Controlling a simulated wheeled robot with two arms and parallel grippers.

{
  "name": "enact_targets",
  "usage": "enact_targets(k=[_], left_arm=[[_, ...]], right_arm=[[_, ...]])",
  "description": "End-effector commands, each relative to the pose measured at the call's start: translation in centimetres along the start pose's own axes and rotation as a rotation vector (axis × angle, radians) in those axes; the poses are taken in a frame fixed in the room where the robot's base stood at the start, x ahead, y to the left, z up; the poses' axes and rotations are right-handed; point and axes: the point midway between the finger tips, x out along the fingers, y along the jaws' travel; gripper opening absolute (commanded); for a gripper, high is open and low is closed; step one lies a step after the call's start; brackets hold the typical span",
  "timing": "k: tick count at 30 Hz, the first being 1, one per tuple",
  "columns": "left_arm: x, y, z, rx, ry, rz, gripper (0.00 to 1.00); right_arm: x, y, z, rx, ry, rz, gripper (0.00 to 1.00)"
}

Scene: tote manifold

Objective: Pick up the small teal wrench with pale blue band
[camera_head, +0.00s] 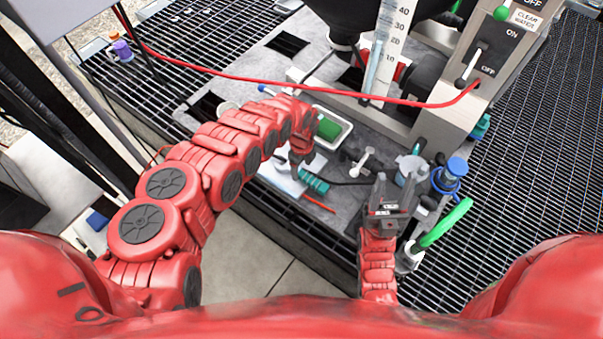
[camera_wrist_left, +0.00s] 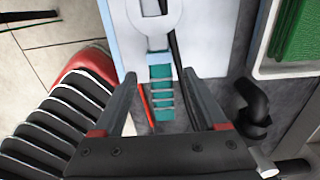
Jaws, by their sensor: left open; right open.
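The small teal wrench (camera_head: 314,182) lies on the workbench's near part, to the right of my left gripper in the head view. In the left wrist view, the wrench (camera_wrist_left: 162,96) has a ribbed teal handle, a pale blue band and a grey open-ended head. The head lies over a white sheet with a pale blue edge (camera_wrist_left: 220,40). My left gripper (camera_head: 300,164) is open; in its wrist view the fingers (camera_wrist_left: 160,80) frame the handle on both sides, with gaps. Contact height cannot be told. My right gripper (camera_head: 388,188) is open and empty, right of the wrench.
A white tray (camera_head: 347,136) with a green block (camera_head: 328,124) lies behind the wrench. A thin red rod (camera_head: 318,203) is close beside its handle. A black bent piece (camera_wrist_left: 252,108) is right of the fingers. A red hose (camera_head: 330,92) crosses above the bench.

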Motion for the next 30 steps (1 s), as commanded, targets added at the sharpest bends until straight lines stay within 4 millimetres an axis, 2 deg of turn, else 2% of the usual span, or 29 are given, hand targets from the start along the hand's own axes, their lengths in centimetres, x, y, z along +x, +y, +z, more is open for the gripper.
enact_targets(k=[7, 18, 20, 30], left_arm=[[2.2, -0.1, -0.1, -0.001, 0.001, -0.002, 0.75], [2.6, 0.0, 0.1, 0.000, -0.002, -0.001, 0.75], [2.6, 0.0, 0.1, -0.001, -0.002, -0.002, 0.66], [2.6, 0.0, 0.1, -0.001, -0.002, -0.001, 0.05]], right_arm=[[0.0, 0.0, 0.0, 0.000, 0.000, 0.000, 0.50], [0.0, 0.0, 0.0, 0.000, 0.000, 0.000, 0.50], [0.0, 0.0, 0.0, 0.000, 0.000, 0.000, 0.50], [0.0, 0.0, 0.0, 0.000, 0.000, 0.000, 0.50]])
